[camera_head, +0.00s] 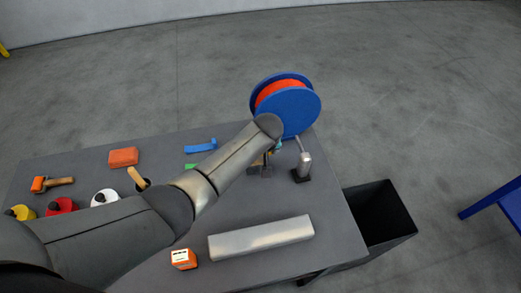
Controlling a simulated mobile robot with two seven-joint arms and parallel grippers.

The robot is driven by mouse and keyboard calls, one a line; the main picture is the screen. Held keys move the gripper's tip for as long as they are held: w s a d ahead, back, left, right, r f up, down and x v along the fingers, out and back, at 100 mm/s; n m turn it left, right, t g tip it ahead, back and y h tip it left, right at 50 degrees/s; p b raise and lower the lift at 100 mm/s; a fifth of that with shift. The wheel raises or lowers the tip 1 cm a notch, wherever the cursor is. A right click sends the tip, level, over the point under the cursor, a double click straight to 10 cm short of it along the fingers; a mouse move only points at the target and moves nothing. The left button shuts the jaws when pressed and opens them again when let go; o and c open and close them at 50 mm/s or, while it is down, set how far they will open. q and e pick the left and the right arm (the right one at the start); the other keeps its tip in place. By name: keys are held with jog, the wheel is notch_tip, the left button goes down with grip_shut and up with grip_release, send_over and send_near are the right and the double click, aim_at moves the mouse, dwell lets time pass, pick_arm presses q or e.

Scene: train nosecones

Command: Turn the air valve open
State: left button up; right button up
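My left arm reaches across the table from the lower left, and its wrist end is in front of the blue and orange spool. My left gripper is mostly hidden below and behind the wrist, and its fingers cannot be made out. A small metallic fitting (304,163) with a lever-like rod on a black base stands right of the wrist; it may be the air valve, but I cannot be sure. Small dark and tan parts (266,170) show just below the wrist, with a bit of teal beside them. My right gripper is not in view.
The blue spool (292,108) stands at the table's far right corner. A long silver bar (262,238) and an orange box (184,259) lie near the front. A black bin (384,214) stands right of the table (335,240). Bottles, a roller and a sponge (123,157) are at left.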

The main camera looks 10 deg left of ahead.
pick_arm(q)
jog(key=shift+w+n, duration=0.2)
jog(key=shift+n, duration=0.4)
jog(key=o, duration=1.1)
jog(key=shift+r, duration=0.1)
jog(key=shift+s+d+r+p, duration=0.1)
jog(key=shift+s+r+p, duration=0.25)
jog(key=shift+r, duration=0.2)
jog(key=p+v, duration=0.1)
jog(key=v, duration=0.6)
jog(key=p+v, duration=0.1)
jog(key=v, duration=0.6)
jog(key=shift+w+d, duration=0.15)
jog(key=shift+d, duration=0.05)
jog(key=shift+f, duration=0.1)
